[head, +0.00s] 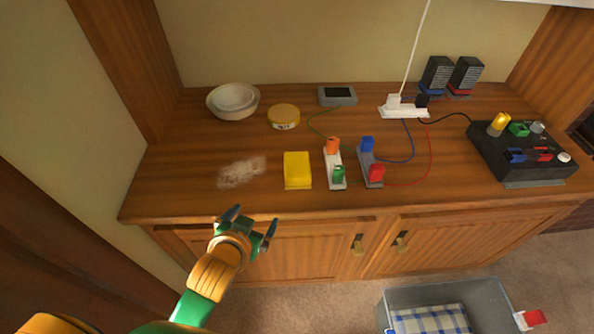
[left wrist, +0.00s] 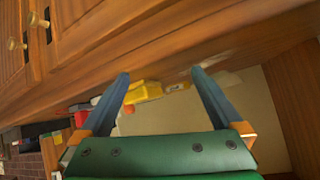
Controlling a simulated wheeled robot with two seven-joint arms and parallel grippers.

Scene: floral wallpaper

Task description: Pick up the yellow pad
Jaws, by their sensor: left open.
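The yellow pad (head: 297,170) is a bright yellow block lying flat on the wooden counter (head: 210,202), near its front edge. It also shows in the left wrist view (left wrist: 147,92), partly hidden by a finger and the counter edge. My left gripper (head: 250,220) is open and empty in front of the counter's front edge, to the left of and nearer than the pad, not touching it. In the left wrist view its two blue fingers (left wrist: 160,78) stand wide apart. My right gripper is not in view.
A whitish spill (head: 242,172) lies left of the pad. Two switch blocks (head: 336,160) (head: 370,165) with wires stand close on its right. Behind are bowls (head: 233,101), a round yellow-lidded tin (head: 284,117) and a grey device (head: 338,96). A grey bin (head: 400,297) stands on the floor.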

